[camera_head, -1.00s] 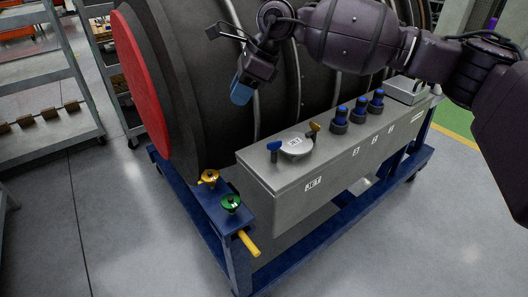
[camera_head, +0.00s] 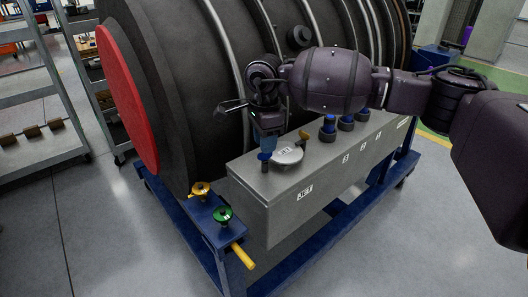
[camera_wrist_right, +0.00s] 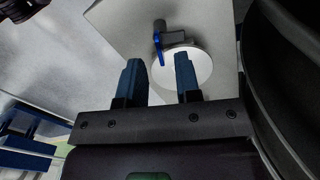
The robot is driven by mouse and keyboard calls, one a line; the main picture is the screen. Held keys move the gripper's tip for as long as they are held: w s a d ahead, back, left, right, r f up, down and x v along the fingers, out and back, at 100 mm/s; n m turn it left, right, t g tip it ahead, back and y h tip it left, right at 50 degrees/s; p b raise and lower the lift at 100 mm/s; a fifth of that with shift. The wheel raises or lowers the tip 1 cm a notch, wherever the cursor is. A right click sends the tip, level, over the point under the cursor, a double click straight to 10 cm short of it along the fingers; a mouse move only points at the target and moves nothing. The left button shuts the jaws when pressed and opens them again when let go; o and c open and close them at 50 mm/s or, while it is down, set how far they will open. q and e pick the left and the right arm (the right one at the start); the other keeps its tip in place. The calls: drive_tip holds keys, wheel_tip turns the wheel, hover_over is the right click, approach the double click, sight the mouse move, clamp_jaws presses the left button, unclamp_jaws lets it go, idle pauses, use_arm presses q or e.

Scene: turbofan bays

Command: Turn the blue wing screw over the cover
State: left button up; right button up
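The round cover (camera_head: 288,156) lies on top of the grey box, with a label on it. The blue wing screw (camera_head: 264,158) stands at its left edge, partly hidden by my right gripper (camera_head: 268,143), which points down just above it. In the right wrist view my right gripper (camera_wrist_right: 158,62) has its two fingers apart. The blue wing (camera_wrist_right: 158,48) shows between and beyond the fingertips, beside the pale cover (camera_wrist_right: 203,66); I see no clear contact. A yellow wing screw (camera_head: 305,134) stands at the cover's far right edge. My left gripper is not in view.
The grey box (camera_head: 318,180) bears several blue-topped caps (camera_head: 328,128) to the right. A yellow valve (camera_head: 200,190), a green valve (camera_head: 223,215) and a yellow handle (camera_head: 242,256) are at front left. The dark engine (camera_head: 190,80) rises behind.

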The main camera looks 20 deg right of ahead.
sight(263, 159)
drive_tip(key=shift+f, duration=1.75)
drive_tip(key=shift+c, duration=0.2)
clamp_jaws()
